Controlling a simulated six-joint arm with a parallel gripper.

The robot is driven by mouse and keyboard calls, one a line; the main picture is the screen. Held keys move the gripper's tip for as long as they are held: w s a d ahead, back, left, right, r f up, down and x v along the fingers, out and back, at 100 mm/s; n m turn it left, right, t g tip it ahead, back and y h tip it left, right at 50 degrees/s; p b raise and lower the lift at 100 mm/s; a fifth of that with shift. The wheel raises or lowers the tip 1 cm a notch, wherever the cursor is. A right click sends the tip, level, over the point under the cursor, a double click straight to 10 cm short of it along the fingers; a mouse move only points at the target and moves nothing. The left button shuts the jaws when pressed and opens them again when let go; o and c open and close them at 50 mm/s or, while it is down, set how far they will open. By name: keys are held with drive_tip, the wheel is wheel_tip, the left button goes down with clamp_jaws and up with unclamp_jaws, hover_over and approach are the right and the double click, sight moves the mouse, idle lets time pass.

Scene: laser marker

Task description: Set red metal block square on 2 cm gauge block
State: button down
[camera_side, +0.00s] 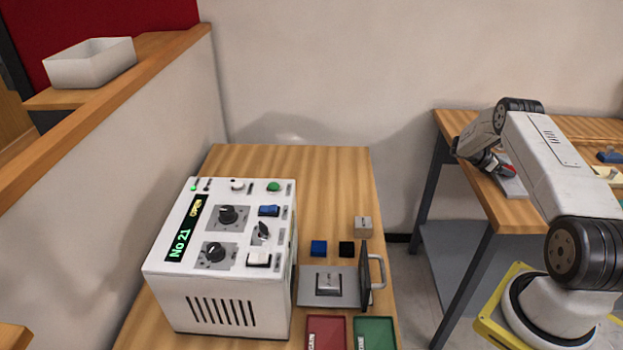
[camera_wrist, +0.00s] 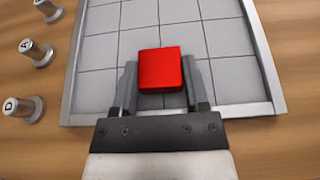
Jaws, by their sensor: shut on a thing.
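The red metal block (camera_wrist: 161,69) is between the two fingers of my gripper (camera_wrist: 160,84) in the wrist view. My gripper is shut on it, over a grey tiled tray (camera_wrist: 105,50). Whether the block touches the tray is unclear. I cannot read which is the 2 cm gauge block.
A blue block (camera_side: 319,248) and a black block (camera_side: 346,249) lie behind the plate. An upright dark panel with a handle (camera_side: 378,270) stands at its right edge. Red (camera_side: 326,333) and green (camera_side: 374,333) trays are in front. Lettered metal posts (camera_wrist: 35,52) stand left of the tiled tray.

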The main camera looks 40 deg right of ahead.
drive_tip(key=shift+f, duration=0.1)
drive_tip(key=shift+c, duration=0.5)
unclamp_jaws()
drive_tip(key=shift+a, duration=0.1)
drive_tip(key=v, duration=1.2)
